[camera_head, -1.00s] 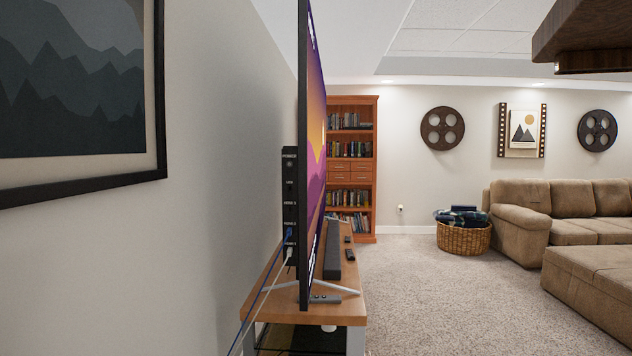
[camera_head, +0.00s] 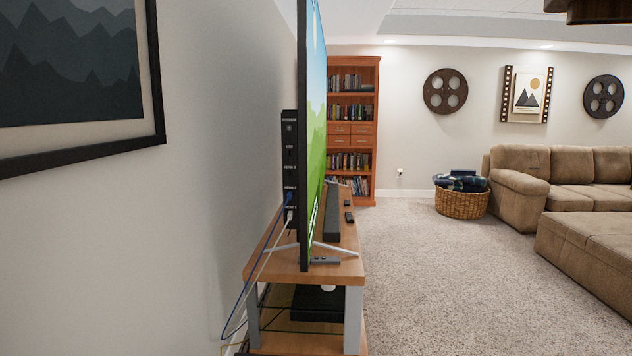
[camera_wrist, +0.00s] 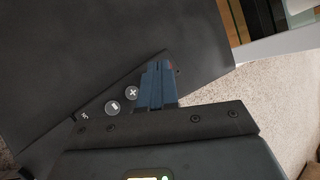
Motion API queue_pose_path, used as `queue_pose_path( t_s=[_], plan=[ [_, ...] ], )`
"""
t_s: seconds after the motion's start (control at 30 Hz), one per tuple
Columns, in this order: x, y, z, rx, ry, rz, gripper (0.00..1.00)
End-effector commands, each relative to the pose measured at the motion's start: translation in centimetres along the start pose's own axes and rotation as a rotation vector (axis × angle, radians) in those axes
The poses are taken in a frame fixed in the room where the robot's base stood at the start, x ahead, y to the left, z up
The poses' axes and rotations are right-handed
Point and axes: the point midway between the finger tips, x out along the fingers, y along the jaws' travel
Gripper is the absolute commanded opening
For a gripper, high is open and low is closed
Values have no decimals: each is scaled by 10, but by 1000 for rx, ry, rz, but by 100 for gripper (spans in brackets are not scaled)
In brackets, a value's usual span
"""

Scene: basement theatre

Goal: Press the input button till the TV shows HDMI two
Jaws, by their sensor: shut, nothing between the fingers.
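The TV (camera_head: 316,140) stands nearly edge-on in the head view, on a wooden stand. A sliver of its screen shows a green and light-blue picture; I cannot read any input name. A black port panel (camera_head: 289,165) sits behind it, with small labels and a blue and a white cable plugged in. In the wrist view, my gripper (camera_wrist: 157,72) is shut and empty, in front of a dark panel (camera_wrist: 100,45). Beside it are a round plus button (camera_wrist: 132,93) and a minus button (camera_wrist: 113,107). A smaller marking (camera_wrist: 84,115) lies further left. I cannot tell whether the fingertips touch the panel.
The TV stand (camera_head: 335,265) carries a soundbar (camera_head: 332,208) and small dark items. A framed picture (camera_head: 157,75) hangs on the near left wall. A bookcase (camera_head: 352,130), basket (camera_head: 462,200) and sofa (camera_head: 585,180) stand further back. The carpet (camera_head: 450,290) is clear.

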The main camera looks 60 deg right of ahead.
Motion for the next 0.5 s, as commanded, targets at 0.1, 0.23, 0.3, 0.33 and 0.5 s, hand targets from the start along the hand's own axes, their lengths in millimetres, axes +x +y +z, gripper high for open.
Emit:
queue_pose_path(
  t_s=[0.1, 0.23, 0.3, 0.33, 0.5],
  plan=[
    [0, 0, 0, 0, 0, 0, 0],
    [-2, -1, 1, 0, 0, 0, 0],
    [-5, -3, 4, 0, 0, 0, 0],
    [-6, -5, 5, 0, 0, 0, 0],
    [-17, -12, 13, 0, 0, 0, 0]
  ],
)
